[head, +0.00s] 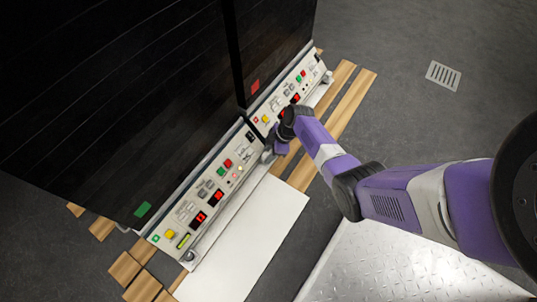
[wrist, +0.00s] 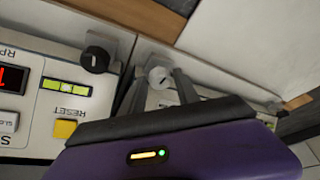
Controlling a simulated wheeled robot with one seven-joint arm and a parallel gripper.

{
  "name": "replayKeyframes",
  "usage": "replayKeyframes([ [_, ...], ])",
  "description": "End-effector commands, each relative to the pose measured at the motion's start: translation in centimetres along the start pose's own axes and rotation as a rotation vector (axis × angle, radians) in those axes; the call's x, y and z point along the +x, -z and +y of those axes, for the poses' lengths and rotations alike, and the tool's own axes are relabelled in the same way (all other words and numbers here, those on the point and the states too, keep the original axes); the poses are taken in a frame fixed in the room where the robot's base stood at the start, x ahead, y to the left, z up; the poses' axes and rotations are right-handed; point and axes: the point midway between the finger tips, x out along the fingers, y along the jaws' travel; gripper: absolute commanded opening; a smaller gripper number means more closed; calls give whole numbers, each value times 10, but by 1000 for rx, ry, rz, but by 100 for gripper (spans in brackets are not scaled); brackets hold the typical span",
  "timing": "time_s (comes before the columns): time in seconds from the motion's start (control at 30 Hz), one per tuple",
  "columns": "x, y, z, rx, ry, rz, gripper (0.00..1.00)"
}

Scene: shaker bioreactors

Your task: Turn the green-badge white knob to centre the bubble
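The white knob (wrist: 159,77) with a dark slot shows in the wrist view, at the end of the unit with the green badge (head: 142,209). My gripper (wrist: 160,80) is open, with one dark finger on each side of this knob. I cannot tell whether either finger touches it.
The neighbouring unit with the red badge (head: 255,86) has a black knob (wrist: 97,59) close beside the left finger. Its bubble level (wrist: 66,86) and yellow RESET button (wrist: 65,129) are near. A white plate (head: 255,235) lies in front of the green unit.

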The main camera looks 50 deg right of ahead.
Motion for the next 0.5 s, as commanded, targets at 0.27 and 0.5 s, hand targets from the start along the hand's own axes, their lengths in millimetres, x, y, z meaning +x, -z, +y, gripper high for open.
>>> replayKeyframes([
  [0.27, 0, 0, 0, 0, -1, 0, 30],
  [0.5, 0, 0, 0, 0, -1, 0, 0],
])
